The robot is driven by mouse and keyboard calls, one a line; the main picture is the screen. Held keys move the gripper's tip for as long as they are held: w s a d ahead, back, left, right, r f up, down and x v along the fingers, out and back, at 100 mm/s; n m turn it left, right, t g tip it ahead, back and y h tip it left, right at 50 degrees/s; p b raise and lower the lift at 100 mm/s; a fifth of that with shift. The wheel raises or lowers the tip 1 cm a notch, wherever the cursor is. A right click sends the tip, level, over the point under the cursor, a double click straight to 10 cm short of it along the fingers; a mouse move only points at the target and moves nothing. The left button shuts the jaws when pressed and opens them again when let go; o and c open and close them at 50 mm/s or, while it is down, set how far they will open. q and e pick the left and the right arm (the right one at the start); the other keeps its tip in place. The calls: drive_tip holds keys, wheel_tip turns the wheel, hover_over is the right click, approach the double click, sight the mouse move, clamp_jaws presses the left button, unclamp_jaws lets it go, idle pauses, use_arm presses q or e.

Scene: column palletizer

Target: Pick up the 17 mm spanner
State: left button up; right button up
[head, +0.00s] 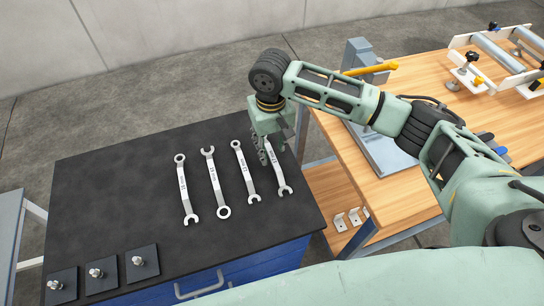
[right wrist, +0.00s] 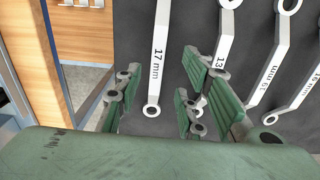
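The 17 mm spanner (head: 281,177) is the rightmost of a row of spanners lying on the black top (head: 110,200) of a blue cabinet. In the right wrist view its silver shank (right wrist: 159,55) shows the "17 mm" label. My right gripper (head: 271,151) hangs over its far part, fingers downward, and hides its far end in the head view. In the right wrist view the gripper (right wrist: 162,88) is open, with fingers apart on both sides of the shank. The spanner's ring end (right wrist: 152,110) shows between them. I cannot tell the exact height. My left gripper is out of view.
The 13 mm spanner (right wrist: 226,40) lies close beside, near the right-hand fingers. Other spanners (head: 184,190) lie further left. Small plates with bolts (head: 142,262) stand at the front left. A wooden bench (head: 420,90) with a grey fixture stands to the right.

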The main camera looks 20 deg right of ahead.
sight(273, 157)
drive_tip(key=shift+s+d+f, duration=0.1)
drive_tip(key=shift+f, duration=0.35)
wheel_tip(273, 157, down, 3)
drive_tip(key=shift+d+r+p, duration=0.15)
drive_tip(key=shift+r+p, duration=0.05)
drive_tip(key=shift+p, duration=0.6)
wheel_tip(273, 157, down, 2)
drive_tip(key=shift+f, duration=0.1)
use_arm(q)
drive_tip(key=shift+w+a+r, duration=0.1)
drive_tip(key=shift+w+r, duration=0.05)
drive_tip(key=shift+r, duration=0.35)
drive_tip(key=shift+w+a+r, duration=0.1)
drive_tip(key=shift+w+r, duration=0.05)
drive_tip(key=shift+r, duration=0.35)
use_arm(e)
clamp_jaws()
